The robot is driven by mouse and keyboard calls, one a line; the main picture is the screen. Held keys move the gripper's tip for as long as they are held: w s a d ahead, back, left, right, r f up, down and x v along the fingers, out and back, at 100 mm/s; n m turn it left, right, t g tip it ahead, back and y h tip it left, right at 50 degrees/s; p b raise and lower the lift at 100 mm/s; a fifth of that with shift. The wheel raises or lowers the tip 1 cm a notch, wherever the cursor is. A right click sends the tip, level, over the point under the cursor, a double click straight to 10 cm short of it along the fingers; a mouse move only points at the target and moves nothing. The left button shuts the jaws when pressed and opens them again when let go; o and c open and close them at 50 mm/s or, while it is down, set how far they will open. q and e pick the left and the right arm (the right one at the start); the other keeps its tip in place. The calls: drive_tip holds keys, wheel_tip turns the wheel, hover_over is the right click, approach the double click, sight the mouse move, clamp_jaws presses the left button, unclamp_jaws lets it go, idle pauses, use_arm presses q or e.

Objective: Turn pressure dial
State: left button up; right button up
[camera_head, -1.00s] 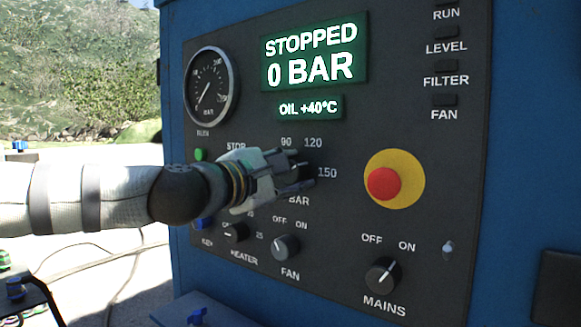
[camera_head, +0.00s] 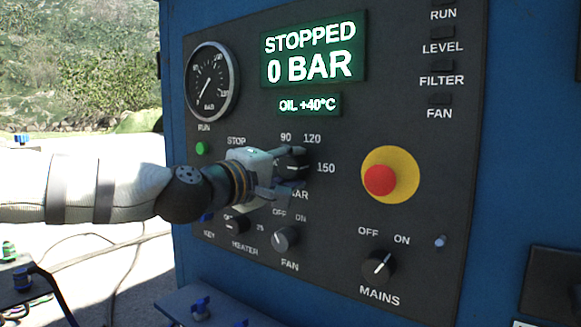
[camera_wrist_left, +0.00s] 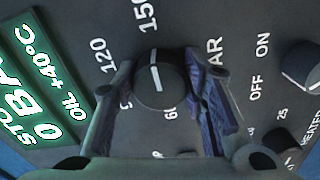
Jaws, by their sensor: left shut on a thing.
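The pressure dial (camera_head: 296,163) is a round black knob on the dark control panel, among the marks 90, 120 and 150. In the left wrist view the dial (camera_wrist_left: 160,82) shows a white pointer line running roughly toward 150. My left gripper (camera_head: 286,171) is shut on the dial in the head view, its arm coming in from the left. In the left wrist view the fingers of the gripper (camera_wrist_left: 158,76) lie on either side of the knob. In the head view the hand hides part of the dial and nearby labels. My right gripper is not in view.
The display (camera_head: 311,54) reads STOPPED and 0 BAR. A round gauge (camera_head: 211,84) is at upper left. A red emergency button (camera_head: 380,180) on a yellow disc is to the right. The fan knob (camera_head: 285,239) and mains knob (camera_head: 379,265) sit below.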

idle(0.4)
use_arm(q)
drive_tip(key=o, duration=1.2)
drive_tip(key=shift+c, duration=0.2)
drive_tip(key=shift+a, duration=0.1)
drive_tip(key=v, duration=1.2)
